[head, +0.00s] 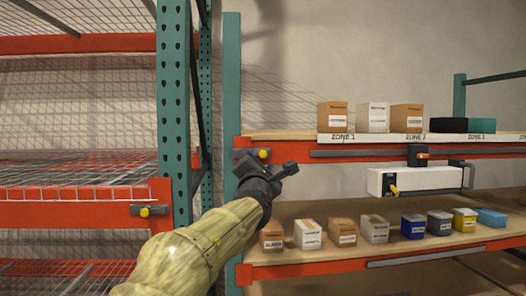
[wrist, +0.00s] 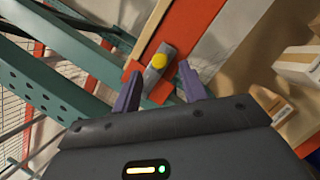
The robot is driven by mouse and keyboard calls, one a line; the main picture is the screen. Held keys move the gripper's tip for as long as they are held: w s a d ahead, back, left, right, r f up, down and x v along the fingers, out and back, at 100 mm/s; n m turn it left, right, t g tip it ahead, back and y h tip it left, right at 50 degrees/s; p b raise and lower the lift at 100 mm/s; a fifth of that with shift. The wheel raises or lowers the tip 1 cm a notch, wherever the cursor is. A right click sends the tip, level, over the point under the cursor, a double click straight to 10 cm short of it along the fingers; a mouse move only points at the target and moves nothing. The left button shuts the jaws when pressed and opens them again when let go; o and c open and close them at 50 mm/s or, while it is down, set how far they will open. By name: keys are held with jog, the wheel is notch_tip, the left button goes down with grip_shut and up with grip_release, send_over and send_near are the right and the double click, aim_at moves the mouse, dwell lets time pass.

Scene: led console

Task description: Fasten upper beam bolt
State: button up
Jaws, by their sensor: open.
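The upper beam bolt has a round yellow head (head: 264,154) and sits at the left end of the red upper beam (head: 380,152), by the teal post. In the wrist view the yellow bolt head (wrist: 159,61) sits on a grey plate (wrist: 154,76) fixed to the red beam. My gripper (head: 266,163) is open in front of that beam end, partly hiding it in the head view. In the wrist view my two purple fingers (wrist: 159,71) stand either side of the plate, with the bolt head between and just beyond their tips. I cannot tell whether they touch anything.
Another yellow bolt (head: 145,211) sits on the left rack's red beam. Boxes stand on the upper shelf, and several boxes and bins stand on the lower shelf (head: 462,243). A white unit (head: 415,181) hangs under the upper beam. A teal post (head: 232,90) rises beside my gripper.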

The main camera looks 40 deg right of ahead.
aim_at(263, 154)
jog(key=shift+p+x, duration=1.5)
jog(key=shift+x, duration=0.9)
jog(key=shift+w+d+r+p, duration=0.15)
jog(key=shift+w+d+p, duration=0.15)
jog(key=shift+w+d, duration=0.1)
grip_shut()
